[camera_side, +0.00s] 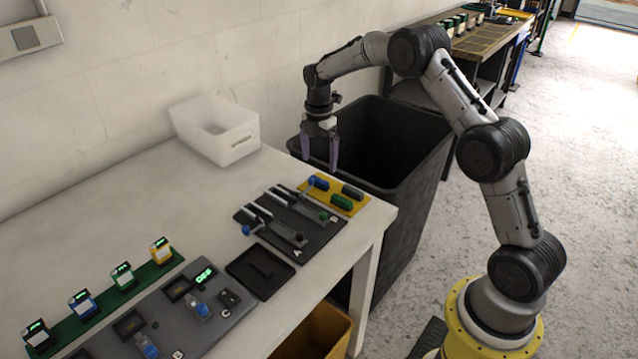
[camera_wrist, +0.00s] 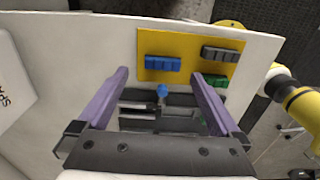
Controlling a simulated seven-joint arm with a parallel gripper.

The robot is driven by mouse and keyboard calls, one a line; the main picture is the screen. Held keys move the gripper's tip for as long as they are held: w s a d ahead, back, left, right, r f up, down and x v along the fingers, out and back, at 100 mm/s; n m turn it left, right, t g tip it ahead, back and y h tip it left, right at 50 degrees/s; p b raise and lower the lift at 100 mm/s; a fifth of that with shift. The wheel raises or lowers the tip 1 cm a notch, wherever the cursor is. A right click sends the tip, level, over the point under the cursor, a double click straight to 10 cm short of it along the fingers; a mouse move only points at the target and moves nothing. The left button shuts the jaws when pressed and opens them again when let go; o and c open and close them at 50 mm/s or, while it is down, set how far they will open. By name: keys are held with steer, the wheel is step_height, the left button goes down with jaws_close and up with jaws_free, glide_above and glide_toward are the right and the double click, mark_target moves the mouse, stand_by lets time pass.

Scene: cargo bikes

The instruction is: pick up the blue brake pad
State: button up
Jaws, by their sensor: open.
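The blue brake pad (camera_side: 319,183) lies on a yellow mat (camera_side: 329,197) at the table's right end, with a green pad (camera_side: 341,202) and a dark grey pad (camera_side: 352,192) on the same mat. In the wrist view the blue brake pad (camera_wrist: 162,63) lies on the upper left part of the mat, beyond the fingertips. My gripper (camera_side: 320,155) hangs above the table's far right edge, fingers down, open and empty. In the wrist view its purple fingers (camera_wrist: 160,78) are spread wide. The gripper is apart from the pad and above it.
A black fixture (camera_side: 250,222) with clamps and a blue knob stands beside the mat. A white bin (camera_side: 243,147) stands at the back by the wall. A large dark bin (camera_side: 425,140) stands beyond the table edge. A grey panel (camera_side: 165,308) lies at front left.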

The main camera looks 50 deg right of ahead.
mark_target(319, 179)
steer(key=shift+s+a+f, duration=0.15)
steer(key=shift+f, duration=1.4)
steer(key=shift+s+a+f, duration=0.1)
steer(key=shift+a+f, duration=0.05)
steer(key=shift+f, duration=1.4)
steer(key=c, duration=1.2)
steer(key=shift+c, duration=0.2)
steer(key=shift+r, duration=0.1)
